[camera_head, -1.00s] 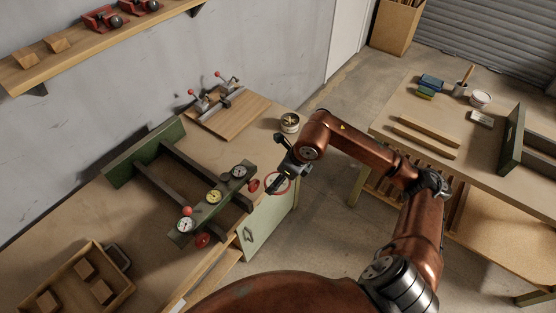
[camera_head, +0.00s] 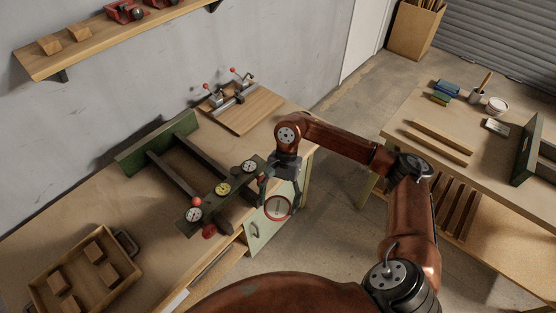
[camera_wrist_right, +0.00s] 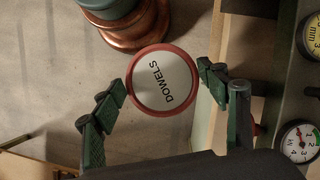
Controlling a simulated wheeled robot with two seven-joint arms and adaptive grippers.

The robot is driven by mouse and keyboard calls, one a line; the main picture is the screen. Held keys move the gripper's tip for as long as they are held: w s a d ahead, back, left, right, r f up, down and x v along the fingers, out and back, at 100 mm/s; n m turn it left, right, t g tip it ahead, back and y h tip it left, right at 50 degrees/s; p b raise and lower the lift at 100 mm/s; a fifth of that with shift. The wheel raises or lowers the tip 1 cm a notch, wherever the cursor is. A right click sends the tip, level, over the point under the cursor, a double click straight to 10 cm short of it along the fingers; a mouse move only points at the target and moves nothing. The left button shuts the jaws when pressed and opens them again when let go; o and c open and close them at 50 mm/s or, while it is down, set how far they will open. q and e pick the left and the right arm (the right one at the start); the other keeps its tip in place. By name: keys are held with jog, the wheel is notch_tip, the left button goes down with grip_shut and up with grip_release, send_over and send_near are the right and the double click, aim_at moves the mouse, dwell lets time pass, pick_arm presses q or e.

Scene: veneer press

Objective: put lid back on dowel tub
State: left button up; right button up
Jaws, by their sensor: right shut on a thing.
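The round lid (camera_head: 277,208) has a red rim and a pale face. In the right wrist view the lid (camera_wrist_right: 163,82) reads DOWELS and lies between the two fingers. My right gripper (camera_head: 281,190) points down and is shut on the lid. It holds the lid in front of the bench's right end, near the green cabinet door. The dowel tub is not visible now; my right arm covers the bench corner where a round tub showed earlier. My left gripper is not in view.
A green press frame with dials (camera_head: 222,189) stands on the bench, close left of my right gripper. A board with toggle clamps (camera_head: 245,110) lies behind it. A wooden tray of blocks (camera_head: 85,275) is at front left. A second table (camera_head: 450,115) stands right, across open floor.

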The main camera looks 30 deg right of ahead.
jog(key=n, duration=0.1)
jog(key=n+h, duration=0.1)
jog(key=n, duration=0.1)
jog(key=s+a+n+g, duration=0.1)
jog(key=n, duration=0.1)
jog(key=shift+r+h, duration=0.3)
jog(key=shift+h, duration=0.1)
jog(key=n, duration=0.2)
jog(key=n+h, duration=0.1)
jog(key=n, duration=0.1)
jog(key=shift+s+r+h, duration=0.15)
jog(key=shift+s+h, duration=0.15)
jog(key=shift+s, duration=0.05)
